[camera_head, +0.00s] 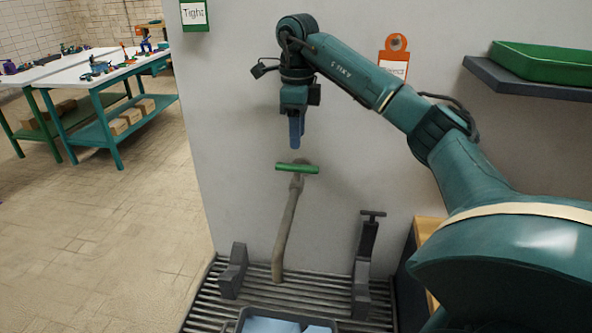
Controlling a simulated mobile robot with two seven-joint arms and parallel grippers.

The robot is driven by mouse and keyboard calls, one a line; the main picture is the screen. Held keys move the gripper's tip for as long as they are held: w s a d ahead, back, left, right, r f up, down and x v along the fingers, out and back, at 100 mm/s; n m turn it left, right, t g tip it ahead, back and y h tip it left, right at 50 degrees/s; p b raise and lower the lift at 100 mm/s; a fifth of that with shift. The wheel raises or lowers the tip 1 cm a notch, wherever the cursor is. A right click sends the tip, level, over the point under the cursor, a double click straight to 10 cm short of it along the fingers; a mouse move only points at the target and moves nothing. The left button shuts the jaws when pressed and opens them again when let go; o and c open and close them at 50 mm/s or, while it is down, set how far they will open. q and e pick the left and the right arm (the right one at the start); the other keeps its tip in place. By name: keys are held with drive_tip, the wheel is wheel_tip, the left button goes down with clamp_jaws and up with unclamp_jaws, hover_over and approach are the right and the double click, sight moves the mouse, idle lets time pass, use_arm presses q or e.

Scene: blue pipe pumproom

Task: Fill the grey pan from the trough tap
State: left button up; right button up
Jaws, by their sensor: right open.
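My right gripper (296,143) hangs in front of the grey wall with its blue fingers pointing down. It is open and empty, seen nearly edge-on. Just below it in the picture is a tap with a green crossbar handle (297,169); a gap shows between fingertips and handle. A long grey-brown pipe or hose (286,232) runs down from the tap to a slatted grate (205,310). At the bottom edge is a dark-rimmed container (241,318), possibly the grey pan, with pale blue inside; most of it is cut off. My left gripper is not in view.
Two dark brackets (232,272) (363,270) stand on the grate, the right one with a T-handle. A shelf (520,82) with a green tray (545,62) juts out at the upper right. Workbenches (95,75) stand far left beyond open floor.

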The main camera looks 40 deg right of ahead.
sight(297, 166)
wheel_tip(297, 166, down, 8)
drive_tip(key=shift+f, duration=0.65)
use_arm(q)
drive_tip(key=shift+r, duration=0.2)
use_arm(e)
drive_tip(key=shift+f, duration=0.1)
drive_tip(key=shift+c, duration=0.3)
